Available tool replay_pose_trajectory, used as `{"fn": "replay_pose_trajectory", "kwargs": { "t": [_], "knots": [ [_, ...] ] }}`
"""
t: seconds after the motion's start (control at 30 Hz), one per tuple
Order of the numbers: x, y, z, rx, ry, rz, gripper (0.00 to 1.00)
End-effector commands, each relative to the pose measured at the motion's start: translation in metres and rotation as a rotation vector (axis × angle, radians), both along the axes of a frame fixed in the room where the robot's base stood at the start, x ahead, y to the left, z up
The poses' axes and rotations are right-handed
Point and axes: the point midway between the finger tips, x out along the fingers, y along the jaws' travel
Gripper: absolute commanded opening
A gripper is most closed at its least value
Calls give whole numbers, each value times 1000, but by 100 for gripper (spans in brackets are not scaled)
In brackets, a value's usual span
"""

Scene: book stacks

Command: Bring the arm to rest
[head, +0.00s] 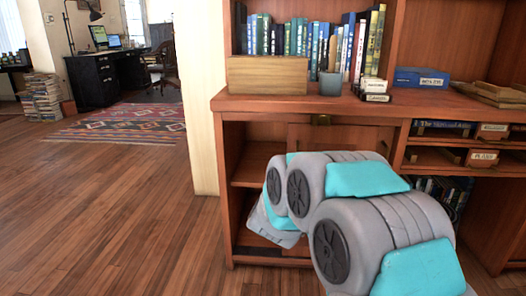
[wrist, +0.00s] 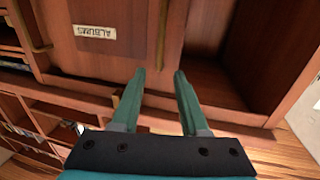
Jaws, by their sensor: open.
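My gripper (wrist: 161,72) shows in the wrist view with its two teal fingers apart and nothing between them. It points at the lower front of the wooden bookcase, near a door (wrist: 115,40) with a label reading "ALBUMS" and an open compartment (wrist: 215,80) beside it. In the head view my grey and teal arm (head: 345,215) is bent in front of the bookcase (head: 335,105). The gripper's fingers are hidden there behind the arm.
On the bookcase top are a row of books (head: 290,38), a wooden box (head: 267,75), a grey cup (head: 331,84) and a blue box (head: 421,78). Open wooden floor (head: 110,220) lies to the left. A rug (head: 120,122), a dark desk (head: 98,80) and a book stack (head: 41,97) are farther back.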

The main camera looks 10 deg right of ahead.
Motion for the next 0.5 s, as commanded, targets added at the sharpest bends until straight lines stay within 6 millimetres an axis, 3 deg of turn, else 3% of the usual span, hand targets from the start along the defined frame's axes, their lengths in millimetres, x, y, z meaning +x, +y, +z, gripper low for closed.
{"fn": "replay_pose_trajectory", "kwargs": {
  "t": [0.17,0.27,0.37,0.5],
  "knots": [
    [-3,17,3,51,53,72,44],
    [-12,41,-1,114,143,166,44],
    [-30,70,-6,178,256,270,44],
    [-69,105,-16,250,435,395,44]
  ]
}}
